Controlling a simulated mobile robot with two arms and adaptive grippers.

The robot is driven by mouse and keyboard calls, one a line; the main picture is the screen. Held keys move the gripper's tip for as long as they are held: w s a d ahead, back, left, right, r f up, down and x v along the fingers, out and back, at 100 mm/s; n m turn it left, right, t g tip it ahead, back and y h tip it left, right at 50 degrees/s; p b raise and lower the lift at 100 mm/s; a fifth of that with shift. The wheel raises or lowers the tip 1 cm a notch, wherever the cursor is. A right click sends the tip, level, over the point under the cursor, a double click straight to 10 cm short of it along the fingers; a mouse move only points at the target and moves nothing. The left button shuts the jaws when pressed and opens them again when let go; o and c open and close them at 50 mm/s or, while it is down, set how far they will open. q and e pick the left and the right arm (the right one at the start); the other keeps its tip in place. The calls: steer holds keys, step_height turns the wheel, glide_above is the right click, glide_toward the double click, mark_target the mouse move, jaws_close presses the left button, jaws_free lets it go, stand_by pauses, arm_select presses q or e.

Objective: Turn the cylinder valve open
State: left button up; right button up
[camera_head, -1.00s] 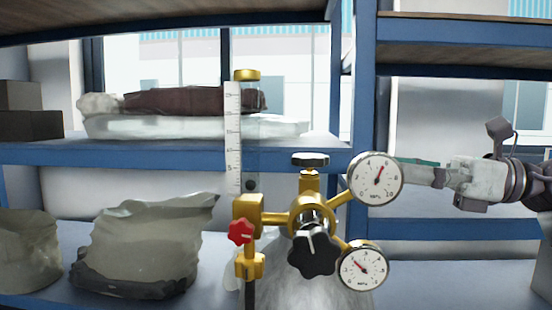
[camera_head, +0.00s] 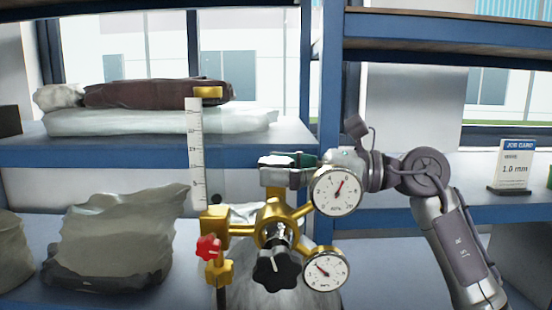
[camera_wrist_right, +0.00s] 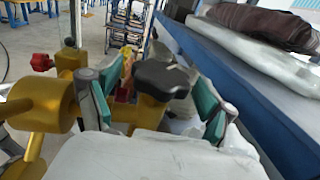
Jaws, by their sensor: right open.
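The cylinder's brass regulator (camera_head: 268,222) stands in front of the shelves in the head view, with a black star knob (camera_head: 275,268) at its front and a red knob (camera_head: 208,248) at its left. My right gripper (camera_head: 276,170) is at the top of the brass body and mostly hides the cylinder valve's dark handwheel there. In the right wrist view the dark lobed handwheel (camera_wrist_right: 165,78) lies between the open green-padded fingers (camera_wrist_right: 158,98), one on each side. A gap shows beside the right finger; contact at the left is unclear. My left gripper is not in view.
Two round gauges, an upper (camera_head: 337,190) and a lower (camera_head: 326,269), sit right of the regulator, close to my right wrist. A clear flow tube with a scale (camera_head: 195,150) rises at the left. Blue shelving (camera_head: 100,152) with sacks is behind.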

steer(key=shift+a, duration=0.15)
steer(key=c, duration=1.2)
steer(key=shift+o, duration=0.2)
steer(key=shift+n+g, duration=0.3)
steer(key=shift+g, duration=0.2)
steer(key=shift+n+g, duration=0.5)
steer(key=shift+g, duration=0.3)
steer(key=n+g, duration=0.1)
steer(key=g, duration=0.1)
steer(key=n+g, duration=0.1)
steer(key=shift+r+g+p, duration=0.2)
steer(key=shift+g+p, duration=0.2)
steer(key=n+g+h+p, duration=0.1)
steer(key=n+g+p, duration=0.1)
steer(key=n+g, duration=0.1)
steer(key=shift+g+h, duration=0.4)
steer(key=shift+g, duration=0.3)
steer(key=shift+f+n+g+h+p, duration=0.1)
steer(key=shift+n+g+h+p, duration=0.4)
steer(key=shift+n+g+p, duration=0.3)
steer(key=shift+g, duration=0.3)
